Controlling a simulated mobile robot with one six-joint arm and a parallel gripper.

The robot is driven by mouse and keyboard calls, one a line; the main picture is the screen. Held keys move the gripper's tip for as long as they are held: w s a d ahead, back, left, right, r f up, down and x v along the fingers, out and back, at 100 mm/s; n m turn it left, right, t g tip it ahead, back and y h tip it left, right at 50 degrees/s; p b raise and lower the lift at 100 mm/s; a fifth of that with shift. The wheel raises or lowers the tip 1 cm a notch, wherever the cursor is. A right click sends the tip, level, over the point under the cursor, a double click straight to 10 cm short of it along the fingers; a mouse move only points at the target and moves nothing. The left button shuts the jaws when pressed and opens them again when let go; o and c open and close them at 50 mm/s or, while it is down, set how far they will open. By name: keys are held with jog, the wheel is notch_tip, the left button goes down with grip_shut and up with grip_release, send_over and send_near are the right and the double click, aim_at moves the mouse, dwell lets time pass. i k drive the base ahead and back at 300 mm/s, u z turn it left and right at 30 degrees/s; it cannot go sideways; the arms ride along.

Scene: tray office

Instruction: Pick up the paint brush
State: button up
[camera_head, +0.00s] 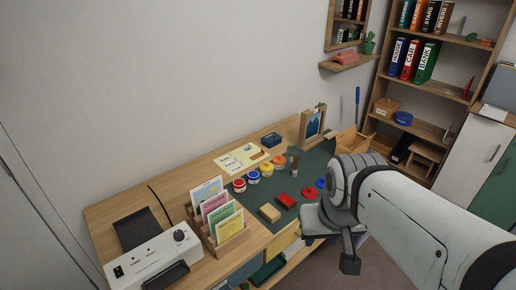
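I cannot make out a paint brush for certain. A thin upright blue stick (357,102) rises from the area of a wooden holder (347,138) at the right end of the desk; its tip is too small to name. A thinner dark stick stands left of it. Several paint jars with red, blue, yellow and orange lids (253,176) stand on the dark green desk mat (262,199). My gripper (349,262) is low at the front edge of the desk, apart from these things. Its fingers are not clear, and my arm hides the desk's right front.
A card rack (222,226) and white device (155,264) stand at the left. A bookshelf (430,88) and cabinet (476,160) stand right.

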aim_at(295, 171)
jog(key=u, duration=0.05)
jog(key=i, duration=1)
jog(key=u, duration=0.05)
